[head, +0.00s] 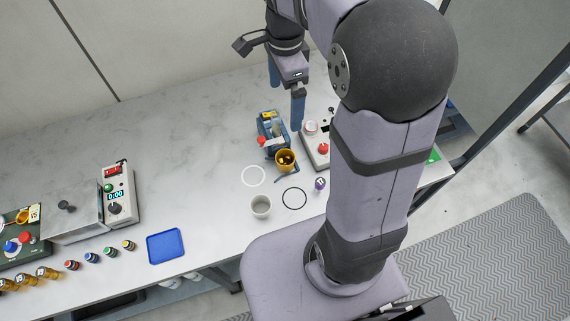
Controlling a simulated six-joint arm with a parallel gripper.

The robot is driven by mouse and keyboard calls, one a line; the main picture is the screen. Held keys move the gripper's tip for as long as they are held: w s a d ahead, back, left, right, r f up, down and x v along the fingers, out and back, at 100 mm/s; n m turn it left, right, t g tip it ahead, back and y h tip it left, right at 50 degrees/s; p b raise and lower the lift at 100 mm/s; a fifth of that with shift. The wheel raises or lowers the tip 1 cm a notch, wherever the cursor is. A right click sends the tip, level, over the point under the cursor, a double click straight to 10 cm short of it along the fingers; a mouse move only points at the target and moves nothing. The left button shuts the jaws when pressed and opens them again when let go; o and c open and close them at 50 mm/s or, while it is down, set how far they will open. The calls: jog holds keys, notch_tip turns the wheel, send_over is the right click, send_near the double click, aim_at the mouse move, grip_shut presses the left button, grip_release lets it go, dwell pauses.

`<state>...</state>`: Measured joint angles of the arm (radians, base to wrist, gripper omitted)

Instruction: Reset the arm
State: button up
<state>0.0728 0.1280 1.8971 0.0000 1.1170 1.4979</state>
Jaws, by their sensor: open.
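My gripper (286,106) hangs from my arm above the back right of the table, its two blue fingers apart with nothing between them. Its fingertips appear above and beside a blue machine (271,131) with a yellow top part and a red knob. My arm link hides part of the table's right side.
A gold cup (286,160) stands by the blue machine, with a control box (316,150) at right. A blue tray (165,246), several jars and a timer box (117,196) lie left. The table's middle left is clear.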

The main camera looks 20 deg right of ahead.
notch_tip(320, 180, down, 6)
jog(key=b, duration=0.4)
jog(key=shift+r, duration=0.15)
jog(key=shift+r, duration=0.2)
dwell(0.5)
notch_tip(320, 180, up, 10)
jog(key=p, duration=0.9)
jog(key=shift+f, duration=0.15)
